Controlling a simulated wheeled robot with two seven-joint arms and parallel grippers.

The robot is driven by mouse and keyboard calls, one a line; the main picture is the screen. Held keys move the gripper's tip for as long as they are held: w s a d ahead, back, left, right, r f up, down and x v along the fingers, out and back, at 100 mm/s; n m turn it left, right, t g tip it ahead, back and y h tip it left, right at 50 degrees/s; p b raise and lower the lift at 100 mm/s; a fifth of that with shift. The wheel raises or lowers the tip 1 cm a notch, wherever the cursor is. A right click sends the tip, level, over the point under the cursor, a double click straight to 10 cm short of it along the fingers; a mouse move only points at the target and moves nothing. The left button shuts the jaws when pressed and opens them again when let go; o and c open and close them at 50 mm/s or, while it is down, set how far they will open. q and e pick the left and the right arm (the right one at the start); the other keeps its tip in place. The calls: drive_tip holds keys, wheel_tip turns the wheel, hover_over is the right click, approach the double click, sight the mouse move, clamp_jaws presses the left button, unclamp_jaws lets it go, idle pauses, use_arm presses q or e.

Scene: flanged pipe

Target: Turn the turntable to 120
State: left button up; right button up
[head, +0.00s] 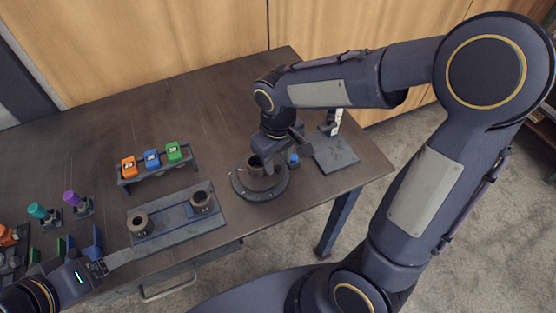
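The turntable (262,192) is a dark round disc near the right part of the table, with small marks around its rim that are too small to read. A short brown-grey pipe piece (255,168) stands upright on it. My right gripper (276,163) points down over the turntable beside this piece and partly hides it. I cannot tell whether its fingers are apart or touch anything. A small blue part (294,158) shows at the turntable's back right edge. My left gripper (98,268) is low at the left, near the table's front edge, its fingers unclear.
A grey plate (172,222) holds two pipe pieces (140,224) (202,201). Behind it, a rack (152,176) carries orange, blue and green blocks. Teal (38,211) and purple (72,198) knobbed items stand left. A grey stand (336,155) is right of the turntable.

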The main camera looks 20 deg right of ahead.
wheel_tip(320, 180, up, 7)
drive_tip(key=shift+f, duration=0.2)
drive_tip(key=shift+s, duration=0.1)
idle(0.4)
drive_tip(key=s+d+m+t+y, duration=0.1)
drive_tip(key=s+m+t+y, duration=0.1)
drive_tip(key=s, duration=0.5)
drive_tip(key=s+d+m+t+y, duration=0.1)
drive_tip(key=s+d+m+t, duration=0.1)
drive_tip(key=s, duration=0.5)
drive_tip(key=shift+d+r+m+t+y, duration=0.25)
drive_tip(key=shift+r+m+t+y, duration=0.3)
drive_tip(key=shift+t, duration=0.25)
drive_tip(key=shift+s, duration=0.1)
